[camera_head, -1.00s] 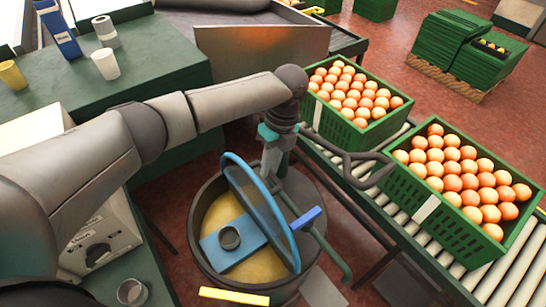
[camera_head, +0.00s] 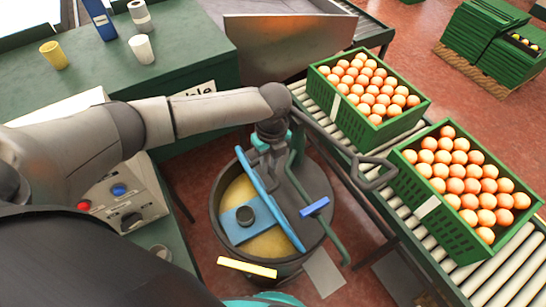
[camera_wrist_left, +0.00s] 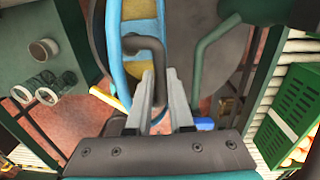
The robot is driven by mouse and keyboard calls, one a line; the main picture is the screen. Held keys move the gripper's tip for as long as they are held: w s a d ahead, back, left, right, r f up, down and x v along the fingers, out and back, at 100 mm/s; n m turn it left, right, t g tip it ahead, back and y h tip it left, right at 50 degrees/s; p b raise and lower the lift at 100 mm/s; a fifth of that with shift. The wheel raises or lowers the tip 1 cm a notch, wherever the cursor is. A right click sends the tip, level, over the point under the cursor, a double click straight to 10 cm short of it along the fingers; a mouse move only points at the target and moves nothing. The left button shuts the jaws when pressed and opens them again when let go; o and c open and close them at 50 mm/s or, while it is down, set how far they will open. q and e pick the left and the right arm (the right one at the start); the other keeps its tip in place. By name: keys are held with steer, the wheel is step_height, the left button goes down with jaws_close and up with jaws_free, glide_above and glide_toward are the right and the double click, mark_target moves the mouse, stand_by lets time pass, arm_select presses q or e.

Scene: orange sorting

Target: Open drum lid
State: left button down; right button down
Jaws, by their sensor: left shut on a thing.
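The round drum (camera_head: 219,225) stands on the floor at centre in the head view, its top partly open over a yellowish inside. The blue-rimmed lid (camera_head: 278,214) stands steeply tilted across the drum, seen nearly edge-on. My left gripper (camera_head: 268,150) is at the lid's far upper end. In the left wrist view, my gripper's fingers (camera_wrist_left: 160,100) are shut on a dark bent handle (camera_wrist_left: 146,45) beside the blue rim (camera_wrist_left: 113,35). The handle's lower part is hidden between the fingers. My right gripper is not in view.
A grey cover with a green pipe (camera_head: 330,240) and a blue grip (camera_head: 314,206) is at the drum's right. Green crates of oranges (camera_head: 425,205) stand on the roller conveyor to the right. A control box (camera_head: 125,195) is on the left bench.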

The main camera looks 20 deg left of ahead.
arm_select(q)
steer(key=shift+a, duration=0.1)
steer(key=c, duration=0.8)
jaws_free()
steer(key=shift+r, duration=0.1)
steer(key=r, duration=0.5)
steer(key=r+p, duration=0.1)
steer(key=r, duration=0.4)
steer(key=r+p, duration=0.1)
steer(key=r, duration=0.4)
steer(key=shift+w+d, duration=0.3)
steer(key=shift+w, duration=0.1)
